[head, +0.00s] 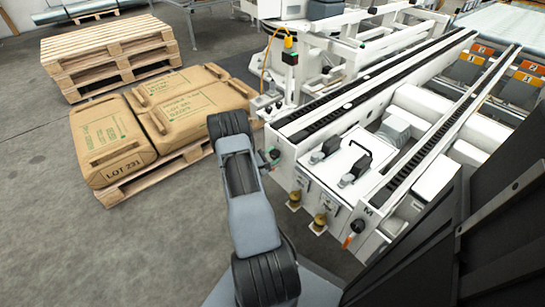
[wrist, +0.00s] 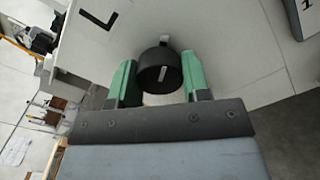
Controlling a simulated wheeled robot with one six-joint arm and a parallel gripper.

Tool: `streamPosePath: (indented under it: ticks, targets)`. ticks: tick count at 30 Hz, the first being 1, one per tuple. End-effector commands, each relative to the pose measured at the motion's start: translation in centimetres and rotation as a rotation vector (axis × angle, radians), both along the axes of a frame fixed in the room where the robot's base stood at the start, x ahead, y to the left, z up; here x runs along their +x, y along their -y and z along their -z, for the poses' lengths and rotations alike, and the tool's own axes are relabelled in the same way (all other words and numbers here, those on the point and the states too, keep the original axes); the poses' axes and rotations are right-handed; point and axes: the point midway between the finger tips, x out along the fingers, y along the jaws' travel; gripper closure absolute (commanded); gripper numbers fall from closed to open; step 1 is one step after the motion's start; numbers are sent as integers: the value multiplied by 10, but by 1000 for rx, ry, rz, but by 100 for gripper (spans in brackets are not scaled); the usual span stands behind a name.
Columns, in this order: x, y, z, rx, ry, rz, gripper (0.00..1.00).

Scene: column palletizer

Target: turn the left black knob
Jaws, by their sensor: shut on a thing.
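In the wrist view, the left black knob (wrist: 148,74) is round with a white line on its face. It stands on a white panel beside a large black letter L (wrist: 97,20). The white line points nearly straight up and down in the picture, leaning slightly. My gripper (wrist: 160,80) has its two green fingers on either side of the knob and is shut on it. In the head view, my dark arm reaches to the left corner of the white machine (head: 290,150), and my gripper and the knob are largely hidden there.
A second black knob (head: 357,226) sits near the letter M on the machine's front. A black handle (head: 361,157) stands on the machine's top. Brown sacks (head: 112,140) lie on a wooden pallet to the left. Grey floor in front is clear.

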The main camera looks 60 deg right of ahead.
Motion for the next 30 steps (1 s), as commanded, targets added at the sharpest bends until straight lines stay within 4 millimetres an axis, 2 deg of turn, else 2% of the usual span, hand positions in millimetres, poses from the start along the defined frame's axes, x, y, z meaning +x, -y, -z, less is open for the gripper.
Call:
streamPosePath:
  ticks: [11, 12, 19, 26, 30]
  targets:
    - [0, 0, 1, 2, 2, 0, 80]
    - [0, 0, 1, 3, 1, 0, 54]
    - [0, 0, 0, 1, 1, 0, 32]
    - [0, 0, 0, 0, 1, 1, 31]
    - [3, -8, -1, 1, 0, -1, 31]
